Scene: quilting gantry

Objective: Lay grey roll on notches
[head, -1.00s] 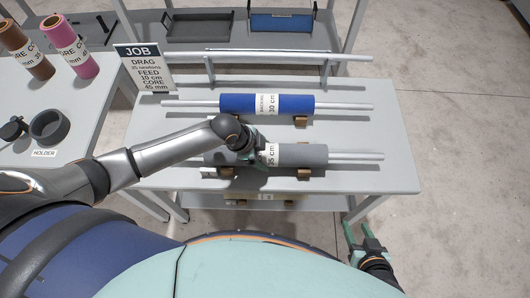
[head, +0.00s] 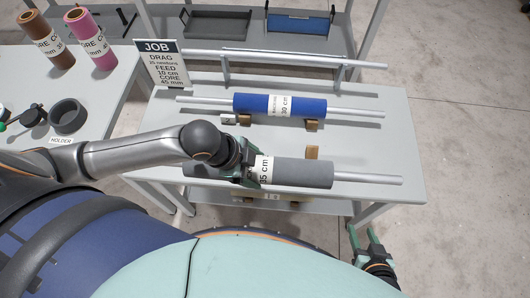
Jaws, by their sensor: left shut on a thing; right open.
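The grey roll (head: 305,173), with a white label and a pale rod (head: 370,178) through it, is over the front edge of the table. My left gripper (head: 250,175) is shut on it near its left end and hides part of it. The roll appears clear of the wooden block (head: 312,152) behind it; its exact height is hard to tell. At the table's back, two grey uprights (head: 341,74) stand by a long pale bar (head: 290,58); their notches are too small to make out. My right gripper (head: 362,243) is open and empty, low at the right, off the table.
A blue roll (head: 300,104) on its rod lies on blocks mid-table, between the grey roll and the uprights. A JOB sign (head: 162,63) stands at the back left. A side table at left holds a brown roll (head: 47,42), a pink roll (head: 94,42) and a dark ring (head: 68,117).

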